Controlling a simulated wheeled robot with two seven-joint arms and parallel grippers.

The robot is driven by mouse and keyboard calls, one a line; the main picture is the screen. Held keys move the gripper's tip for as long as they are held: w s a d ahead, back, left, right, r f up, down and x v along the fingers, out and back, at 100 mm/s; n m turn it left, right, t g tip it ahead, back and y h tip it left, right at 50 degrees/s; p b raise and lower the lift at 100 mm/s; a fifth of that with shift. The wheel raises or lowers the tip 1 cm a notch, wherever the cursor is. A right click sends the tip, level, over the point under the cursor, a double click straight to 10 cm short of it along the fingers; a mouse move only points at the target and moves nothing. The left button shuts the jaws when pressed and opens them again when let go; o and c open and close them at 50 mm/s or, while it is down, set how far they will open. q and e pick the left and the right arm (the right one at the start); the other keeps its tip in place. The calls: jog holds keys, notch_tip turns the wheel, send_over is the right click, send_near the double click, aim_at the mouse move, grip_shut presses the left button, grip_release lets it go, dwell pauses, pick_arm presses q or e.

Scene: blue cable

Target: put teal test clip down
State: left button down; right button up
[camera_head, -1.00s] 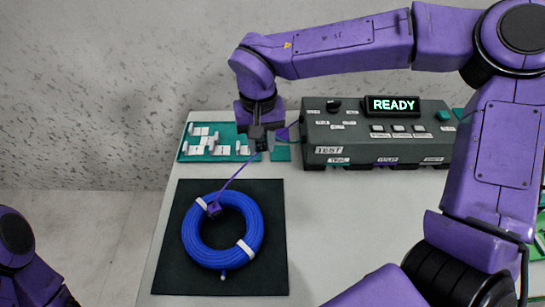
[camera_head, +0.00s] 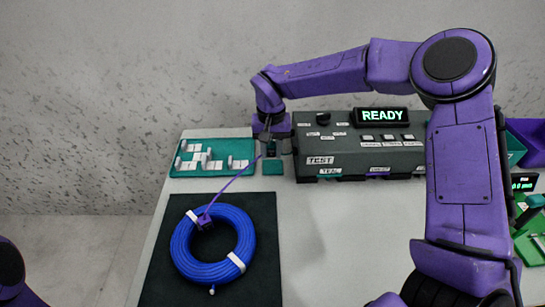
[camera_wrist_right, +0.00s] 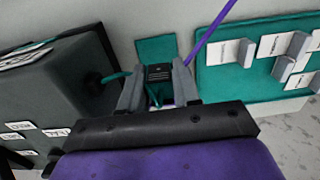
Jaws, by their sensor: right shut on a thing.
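My right gripper (camera_head: 272,150) is shut on the teal test clip (camera_wrist_right: 158,74), a small dark body with teal at its lower end. In the right wrist view the clip sits between the two grey fingers (camera_wrist_right: 158,88). A teal lead (camera_wrist_right: 115,76) runs from the test box to it. The gripper is at a small teal pad (camera_head: 272,168), whose bare part also shows just beyond the clip in the wrist view (camera_wrist_right: 155,47). I cannot tell whether the clip touches the pad. My left gripper is out of view.
The test box (camera_head: 360,148) with a READY display stands right of the gripper. A teal board (camera_head: 240,165) with white holders lies left. A blue cable coil (camera_head: 235,225) lies on a black mat (camera_head: 265,280). A purple clip (camera_head: 204,222) on it has a purple lead (camera_head: 235,181) passing close by the gripper.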

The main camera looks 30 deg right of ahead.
aim_at(273, 167)
jog(key=shift+w+d+f, duration=0.2)
jog(key=shift+f, duration=0.15)
jog(key=f, duration=0.3)
jog(key=shift+w+d+f, duration=0.15)
jog(key=shift+d+f, duration=0.05)
jog(key=shift+f, duration=0.05)
jog(key=shift+s+f, duration=0.2)
jog(key=shift+f, duration=0.3)
